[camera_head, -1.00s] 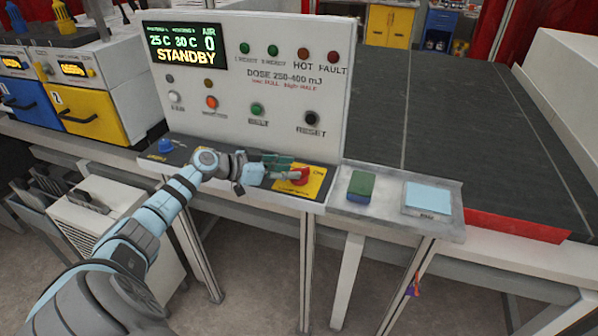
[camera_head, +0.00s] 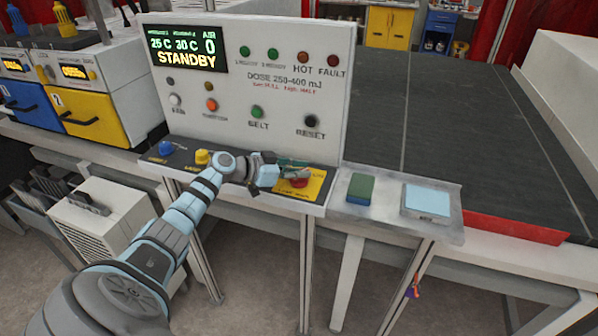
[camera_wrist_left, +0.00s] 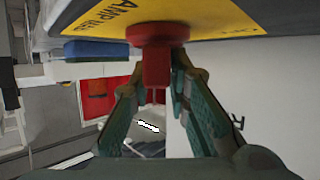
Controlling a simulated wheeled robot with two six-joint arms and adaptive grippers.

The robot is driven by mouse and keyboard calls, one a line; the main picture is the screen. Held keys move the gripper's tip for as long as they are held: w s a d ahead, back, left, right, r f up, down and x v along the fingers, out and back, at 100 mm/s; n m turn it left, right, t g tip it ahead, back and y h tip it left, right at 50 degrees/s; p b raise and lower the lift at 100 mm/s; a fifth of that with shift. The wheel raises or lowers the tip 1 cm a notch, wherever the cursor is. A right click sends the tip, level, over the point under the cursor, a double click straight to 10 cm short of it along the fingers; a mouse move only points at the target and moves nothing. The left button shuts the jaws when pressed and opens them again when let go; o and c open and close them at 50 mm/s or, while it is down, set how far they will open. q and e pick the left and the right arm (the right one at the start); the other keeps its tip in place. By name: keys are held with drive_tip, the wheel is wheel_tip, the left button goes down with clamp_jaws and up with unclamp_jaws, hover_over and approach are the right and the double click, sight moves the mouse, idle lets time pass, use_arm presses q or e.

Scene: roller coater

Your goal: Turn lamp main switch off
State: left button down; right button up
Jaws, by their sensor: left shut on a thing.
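The lamp main switch is a red rotary knob (camera_head: 297,183) on a yellow plate (camera_head: 313,188) at the right end of the panel's lower ledge. In the left wrist view the red knob (camera_wrist_left: 156,62) sticks out from the yellow plate (camera_wrist_left: 120,20), whose lettering is partly cut off. My left gripper (camera_head: 290,173) is at the switch, its green-padded fingers on both sides of the knob's handle, shut on it. In the left wrist view the fingers (camera_wrist_left: 160,92) flank the red handle. The handle's exact angle is hard to tell. My right gripper is not in view.
The white control panel (camera_head: 290,75) stands behind, its screen (camera_head: 186,50) reading STANDBY. A blue knob (camera_head: 167,149) and a yellow knob (camera_head: 202,157) sit left on the ledge.

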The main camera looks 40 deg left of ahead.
use_arm(q)
drive_tip(key=shift+s+d+f, duration=0.15)
drive_tip(key=shift+s+f, duration=0.05)
drive_tip(key=shift+f, duration=0.15)
